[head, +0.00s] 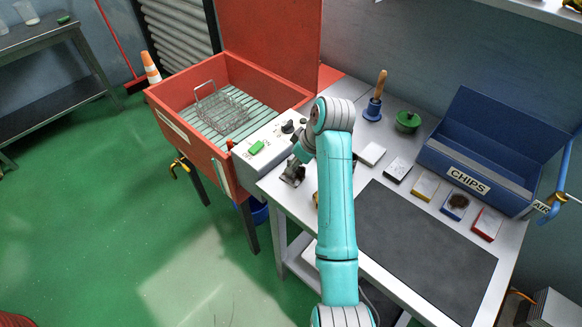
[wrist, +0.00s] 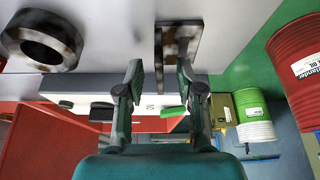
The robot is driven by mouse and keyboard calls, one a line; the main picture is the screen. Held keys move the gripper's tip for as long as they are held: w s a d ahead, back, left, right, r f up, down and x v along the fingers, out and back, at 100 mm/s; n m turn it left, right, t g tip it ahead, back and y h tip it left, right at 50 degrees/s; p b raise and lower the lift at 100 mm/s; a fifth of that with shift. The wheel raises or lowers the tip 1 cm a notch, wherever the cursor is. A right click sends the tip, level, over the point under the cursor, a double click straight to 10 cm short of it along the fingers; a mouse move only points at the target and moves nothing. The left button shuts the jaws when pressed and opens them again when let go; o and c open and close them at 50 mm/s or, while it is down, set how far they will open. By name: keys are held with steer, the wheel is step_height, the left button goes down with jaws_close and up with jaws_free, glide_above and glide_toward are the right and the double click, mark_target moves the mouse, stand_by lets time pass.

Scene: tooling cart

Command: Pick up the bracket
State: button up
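The bracket is a small metal piece with dark stains (head: 292,174), on the near left corner of the grey bench, just below my gripper (head: 299,158). In the wrist view the bracket (wrist: 182,42) shows a flat stained plate with a thin upright edge. My gripper (wrist: 159,72) is open there, with one finger on each side of the thin edge and a gap around it. Nothing is held. I cannot tell whether the right fingertip touches the plate. My arm hides part of the bench in the head view.
A red parts washer (head: 190,140) with a wire basket (head: 222,108) and a control panel (head: 268,142) stands left of the bench. A dark ring (wrist: 42,40) lies beside the bracket. A dark mat (head: 425,245), several small trays and a blue chips bin (head: 480,150) are to the right.

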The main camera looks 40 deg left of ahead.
jaws_close()
stand_by(0.3)
